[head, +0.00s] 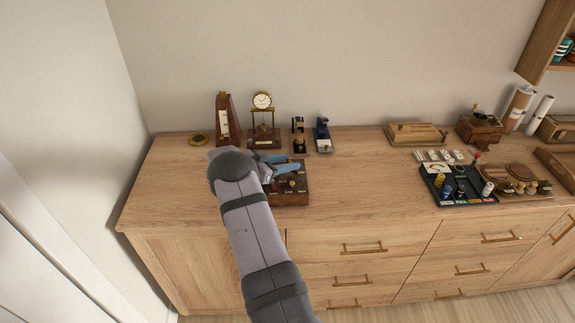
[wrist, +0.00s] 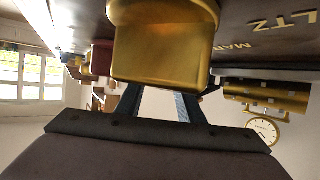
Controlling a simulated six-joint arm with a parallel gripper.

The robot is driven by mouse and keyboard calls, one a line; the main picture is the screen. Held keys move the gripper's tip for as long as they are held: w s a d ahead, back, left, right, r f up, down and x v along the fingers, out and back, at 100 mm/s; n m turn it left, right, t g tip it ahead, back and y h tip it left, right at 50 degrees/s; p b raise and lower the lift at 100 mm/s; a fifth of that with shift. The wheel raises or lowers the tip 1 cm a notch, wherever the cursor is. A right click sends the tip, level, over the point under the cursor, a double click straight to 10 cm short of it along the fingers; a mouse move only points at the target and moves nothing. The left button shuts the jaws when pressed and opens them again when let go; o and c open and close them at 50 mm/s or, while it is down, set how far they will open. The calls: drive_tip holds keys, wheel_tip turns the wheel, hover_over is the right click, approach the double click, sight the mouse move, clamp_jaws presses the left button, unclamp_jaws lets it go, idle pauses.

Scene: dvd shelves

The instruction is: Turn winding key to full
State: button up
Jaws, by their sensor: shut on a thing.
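A dark brown wooden box (head: 293,196) with small brass fittings sits near the front left of the wooden cabinet top. My gripper (head: 286,167) reaches over it with its blue-grey fingers, and the arm covers the box's left part. In the wrist view a broad brass piece (wrist: 163,45), apparently the winding key, stands at the fingers (wrist: 163,100) and hides their tips. The gripper is shut on it. Dark wood with raised brass letters "LTZ" (wrist: 287,22) lies beside it. How far the key is turned cannot be told.
Behind the box stand a brown metronome (head: 228,120), a brass-columned clock (head: 263,118), and two small devices, one blue (head: 322,135). A black tray (head: 457,186) of small parts sits far right. The middle of the cabinet top is clear.

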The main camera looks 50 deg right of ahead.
drive_tip(key=shift+w+d+r+m+g, duration=0.1)
drive_tip(key=shift+r+m+g, duration=0.1)
drive_tip(key=shift+m+g, duration=0.25)
idle(0.3)
drive_tip(key=o, duration=1.1)
drive_tip(key=shift+c, duration=0.2)
drive_tip(key=shift+f, duration=0.1)
drive_tip(key=shift+w+a+b, duration=0.15)
drive_tip(key=shift+a+b, duration=0.4)
drive_tip(key=shift+a, duration=0.05)
drive_tip(key=b+v, duration=0.1)
drive_tip(key=v, duration=0.5)
drive_tip(key=shift+d+b, duration=0.15)
drive_tip(key=shift+b, duration=0.2)
drive_tip(key=shift+r, duration=0.35)
